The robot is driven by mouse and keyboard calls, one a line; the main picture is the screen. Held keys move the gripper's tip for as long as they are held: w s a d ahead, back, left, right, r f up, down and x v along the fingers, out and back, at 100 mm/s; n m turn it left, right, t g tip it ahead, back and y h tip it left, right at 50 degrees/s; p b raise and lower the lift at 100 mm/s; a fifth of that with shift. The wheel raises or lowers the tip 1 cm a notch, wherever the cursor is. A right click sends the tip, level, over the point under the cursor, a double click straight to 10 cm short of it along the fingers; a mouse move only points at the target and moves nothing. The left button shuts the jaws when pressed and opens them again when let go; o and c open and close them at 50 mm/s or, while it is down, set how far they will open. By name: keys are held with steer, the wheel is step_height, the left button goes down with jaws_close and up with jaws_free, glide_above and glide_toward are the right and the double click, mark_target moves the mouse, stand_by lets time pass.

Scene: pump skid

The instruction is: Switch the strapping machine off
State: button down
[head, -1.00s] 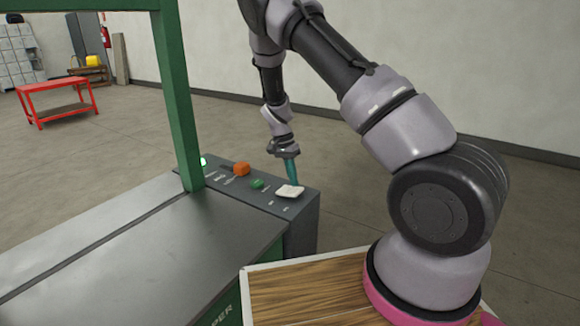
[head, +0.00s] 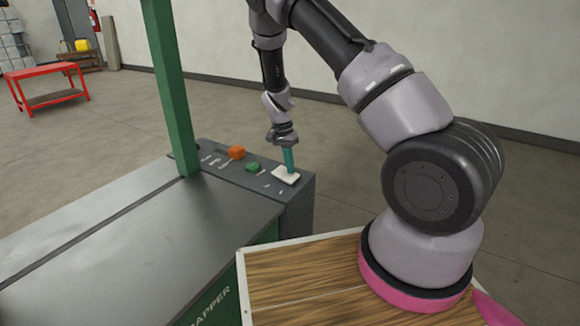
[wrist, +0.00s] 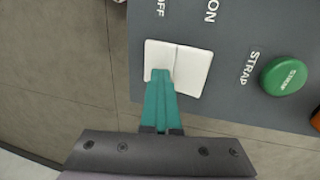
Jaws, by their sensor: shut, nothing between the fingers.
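The strapping machine (head: 130,245) has a dark metal top, a green frame post and a grey control panel (head: 225,179) at its far right end. A white two-part rocker switch (head: 283,177) sits at the panel's near right end. In the wrist view the rocker (wrist: 194,74) has an ON label by its right half and a partly cut-off OFF label by its left half. My gripper (head: 291,171) is shut and empty, its teal fingers pointing down. In the wrist view its fingertips (wrist: 160,76) are over the OFF half and seem to touch it.
A green STRAP button (wrist: 285,76) is beside the rocker, and an orange button (head: 236,152) is farther along the panel. The green post (head: 170,90) rises close to the panel. A red table (head: 46,88) stands far left. The floor beyond the panel is clear.

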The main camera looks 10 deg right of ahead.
mark_target(282, 169)
steer(key=shift+a, duration=0.1)
steer(key=shift+w+a+r, duration=0.15)
steer(key=shift+w+a, duration=0.3)
steer(key=shift+w, duration=0.05)
step_height(282, 169, up, 11)
steer(key=w+a, duration=0.1)
steer(key=shift+w+a+f, duration=0.2)
steer(key=shift+w, duration=0.1)
steer(key=shift+r, duration=0.1)
steer(key=r, duration=0.3)
steer(key=shift+a+g+h, duration=0.2)
steer(key=shift+g+h, duration=0.1)
